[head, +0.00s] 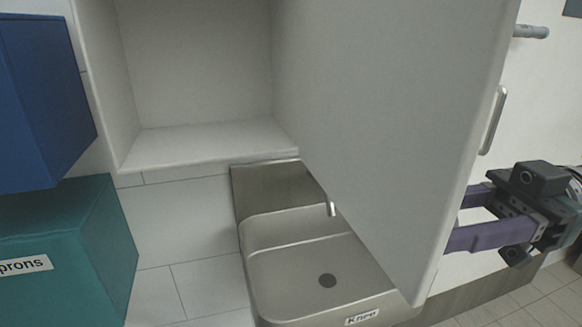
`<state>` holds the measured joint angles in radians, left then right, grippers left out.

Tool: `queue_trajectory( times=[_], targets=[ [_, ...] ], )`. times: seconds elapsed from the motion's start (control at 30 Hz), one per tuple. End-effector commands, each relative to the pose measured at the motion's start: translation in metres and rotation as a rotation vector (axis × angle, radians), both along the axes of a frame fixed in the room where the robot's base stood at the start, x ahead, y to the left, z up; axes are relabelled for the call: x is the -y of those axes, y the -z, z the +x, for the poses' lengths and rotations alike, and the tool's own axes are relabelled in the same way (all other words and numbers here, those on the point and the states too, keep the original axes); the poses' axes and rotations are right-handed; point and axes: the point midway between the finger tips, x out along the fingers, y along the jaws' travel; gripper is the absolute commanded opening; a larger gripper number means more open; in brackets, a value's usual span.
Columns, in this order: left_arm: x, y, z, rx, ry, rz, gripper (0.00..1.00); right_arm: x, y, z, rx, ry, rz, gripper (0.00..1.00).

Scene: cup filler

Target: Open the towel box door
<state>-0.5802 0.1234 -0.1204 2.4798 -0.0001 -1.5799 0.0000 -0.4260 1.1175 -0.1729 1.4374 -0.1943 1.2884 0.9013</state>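The white towel box (196,150) is at the top left of the head view, with its empty inside showing. Its white door (400,120) is swung wide open and stands out to the right, over the sink. A metal handle (493,120) shows on the far side of the door's free edge. My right gripper (464,217) is at the right, behind the door and below the handle. Its two purple fingers are spread apart, and the door hides their tips. I cannot tell whether they touch the door. My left gripper is not in view.
A metal sink (290,285) labelled "Knee" with a small tap (330,208) lies below the box and door. A blue box (45,100) and a teal box (75,225), its label ending in "prons", stand at the left. A grey peg (531,31) is at the upper right.

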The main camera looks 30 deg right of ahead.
Motion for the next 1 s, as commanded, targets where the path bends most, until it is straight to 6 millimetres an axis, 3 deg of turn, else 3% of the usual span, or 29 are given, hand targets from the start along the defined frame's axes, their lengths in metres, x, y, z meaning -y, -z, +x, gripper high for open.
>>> queue_trajectory(
  times=[0.37,0.4,0.5,0.8,1.0],
  targets=[
    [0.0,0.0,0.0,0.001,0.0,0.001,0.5,0.002,0.001,0.002,-0.001,0.01,-0.004,0.0],
    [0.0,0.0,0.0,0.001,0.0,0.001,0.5,0.002,0.001,0.002,-0.001,0.01,-0.004,0.45],
    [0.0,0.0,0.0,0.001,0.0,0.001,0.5,0.001,0.001,0.002,-0.001,0.009,-0.004,0.56],
    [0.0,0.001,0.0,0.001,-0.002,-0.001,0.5,0.004,0.001,0.0,-0.001,0.006,-0.003,0.56],
    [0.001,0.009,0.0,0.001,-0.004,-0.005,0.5,0.032,0.004,-0.012,-0.005,0.008,-0.007,0.56]
  ],
)
